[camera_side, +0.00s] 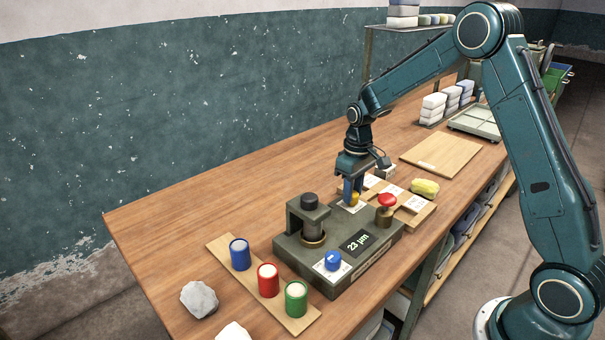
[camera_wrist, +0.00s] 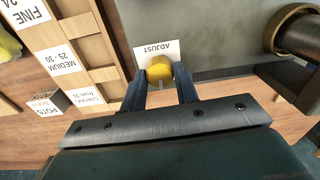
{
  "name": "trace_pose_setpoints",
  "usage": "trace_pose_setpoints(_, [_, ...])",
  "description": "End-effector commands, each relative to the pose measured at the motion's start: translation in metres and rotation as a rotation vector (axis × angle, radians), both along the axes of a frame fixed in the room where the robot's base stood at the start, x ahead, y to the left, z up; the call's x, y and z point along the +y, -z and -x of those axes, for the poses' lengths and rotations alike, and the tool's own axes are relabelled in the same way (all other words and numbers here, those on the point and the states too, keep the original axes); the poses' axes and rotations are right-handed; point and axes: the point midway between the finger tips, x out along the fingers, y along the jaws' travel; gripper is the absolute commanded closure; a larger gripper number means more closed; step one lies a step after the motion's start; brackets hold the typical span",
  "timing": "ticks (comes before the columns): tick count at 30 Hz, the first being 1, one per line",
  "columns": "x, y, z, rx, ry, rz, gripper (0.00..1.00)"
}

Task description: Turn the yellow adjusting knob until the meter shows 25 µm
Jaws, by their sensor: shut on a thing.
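The yellow adjusting knob (camera_side: 354,199) sits on the grey-green measuring device (camera_side: 290,246) by a white label, which reads ADJUST in the wrist view. My gripper (camera_side: 349,193) is above it and shut on it; in the wrist view the two fingers (camera_wrist: 160,78) are on either side of the yellow knob (camera_wrist: 159,68). The meter display (camera_side: 358,243) on the device reads 23 µm. A blue knob (camera_side: 333,261) on a white label is at the front of the device, and a black-topped post stands at its left.
A red-topped brass piece (camera_side: 386,206) stands right of my gripper. A wooden sorting tray (camera_side: 418,212) bears labels, including FINE and MEDIUM 25 - 30 in the wrist view. Blue, red and green cups (camera_side: 268,280) stand on a board at front left.

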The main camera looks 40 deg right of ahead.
Motion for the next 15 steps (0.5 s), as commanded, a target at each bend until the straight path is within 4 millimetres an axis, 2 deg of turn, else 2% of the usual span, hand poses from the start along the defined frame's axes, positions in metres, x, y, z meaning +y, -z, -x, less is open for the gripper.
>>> trace_pose_setpoints(15, [-0.0001, -0.001, -0.0002, -0.003, 0.332, 0.0, 0.93])
